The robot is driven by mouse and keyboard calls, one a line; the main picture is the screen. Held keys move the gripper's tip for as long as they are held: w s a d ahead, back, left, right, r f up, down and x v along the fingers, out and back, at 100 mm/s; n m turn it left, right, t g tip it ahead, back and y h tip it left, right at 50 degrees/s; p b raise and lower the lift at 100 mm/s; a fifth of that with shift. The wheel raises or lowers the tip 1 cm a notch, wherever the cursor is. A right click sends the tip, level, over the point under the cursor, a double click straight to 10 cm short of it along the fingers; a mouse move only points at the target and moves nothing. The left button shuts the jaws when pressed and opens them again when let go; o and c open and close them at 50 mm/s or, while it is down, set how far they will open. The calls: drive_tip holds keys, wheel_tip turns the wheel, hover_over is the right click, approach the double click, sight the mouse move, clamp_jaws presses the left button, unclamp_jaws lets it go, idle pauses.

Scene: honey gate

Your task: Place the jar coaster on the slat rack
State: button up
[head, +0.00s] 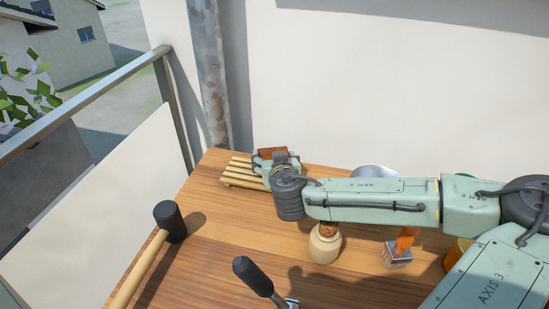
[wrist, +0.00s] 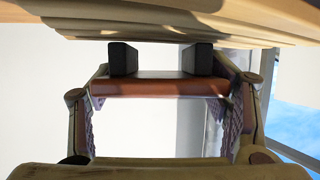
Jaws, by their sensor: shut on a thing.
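The jar coaster (head: 271,152) is a flat reddish-brown piece at the far left part of the table. In the wrist view the coaster (wrist: 160,89) spans the space between the two fingers. My gripper (wrist: 160,72) is shut on it. The slat rack (head: 239,172), of pale wooden slats, lies at the table's back left corner, and my gripper is over its right part in the head view. In the wrist view the rack (wrist: 160,22) fills the top, close to the black fingertips. I cannot tell whether the coaster touches the slats. My wrist hides the rack's right end.
A black-headed mallet (head: 170,219) lies at left; another black-ended tool (head: 251,273) is in front. A pale round jar (head: 324,245), an orange-handled metal tool (head: 398,254) and an orange container (head: 457,252) stand under or near my arm. A wall and grey post (head: 209,80) are behind.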

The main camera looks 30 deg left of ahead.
drive_tip(key=shift+f, duration=0.25)
drive_tip(key=o, duration=1.2)
drive_tip(key=shift+r, duration=0.1)
